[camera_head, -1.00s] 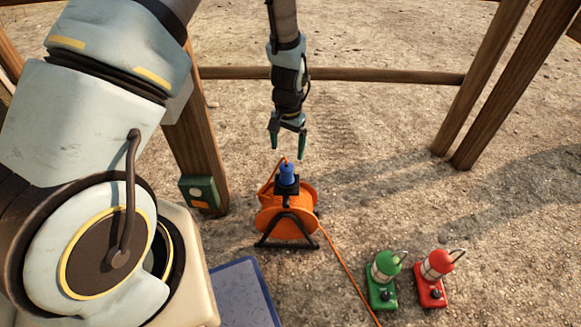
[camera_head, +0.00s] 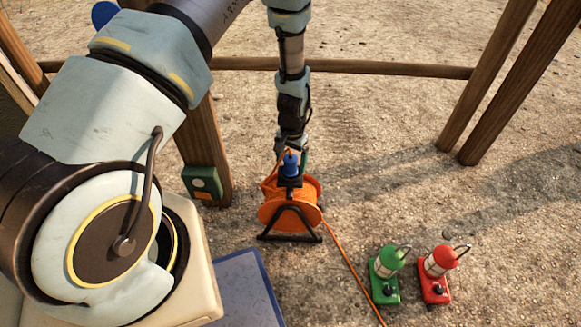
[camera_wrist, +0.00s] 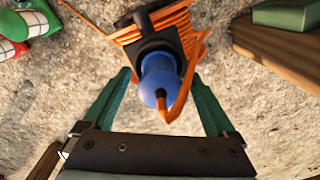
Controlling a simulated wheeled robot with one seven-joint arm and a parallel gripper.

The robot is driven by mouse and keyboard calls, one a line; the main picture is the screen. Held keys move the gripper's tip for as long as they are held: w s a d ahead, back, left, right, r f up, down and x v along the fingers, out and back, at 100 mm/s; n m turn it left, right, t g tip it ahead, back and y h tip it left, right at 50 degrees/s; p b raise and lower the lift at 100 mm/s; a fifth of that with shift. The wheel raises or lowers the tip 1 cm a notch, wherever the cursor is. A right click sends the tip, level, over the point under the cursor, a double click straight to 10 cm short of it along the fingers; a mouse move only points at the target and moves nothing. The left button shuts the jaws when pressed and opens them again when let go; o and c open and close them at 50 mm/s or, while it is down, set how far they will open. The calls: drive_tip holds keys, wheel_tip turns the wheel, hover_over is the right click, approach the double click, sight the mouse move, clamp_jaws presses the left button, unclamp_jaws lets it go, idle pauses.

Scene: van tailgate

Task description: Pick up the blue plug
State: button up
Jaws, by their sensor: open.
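The blue plug (camera_head: 290,165) stands on top of the orange cable reel (camera_head: 287,209), on its dark holder. In the wrist view the blue plug (camera_wrist: 160,78) lies between the two green fingers of my gripper (camera_wrist: 160,88), with a gap on both sides. An orange cable end bends over the plug there. My gripper (camera_head: 291,157) is open and is right at the plug in the head view, where the plug and reel partly hide its fingers.
A green lantern (camera_head: 386,272) and a red lantern (camera_head: 437,272) stand on the ground to the right. The orange cable (camera_head: 350,268) trails from the reel. A wooden post (camera_head: 207,150) with a green box (camera_head: 203,184) stands to the left.

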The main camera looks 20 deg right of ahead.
clamp_jaws()
idle(0.7)
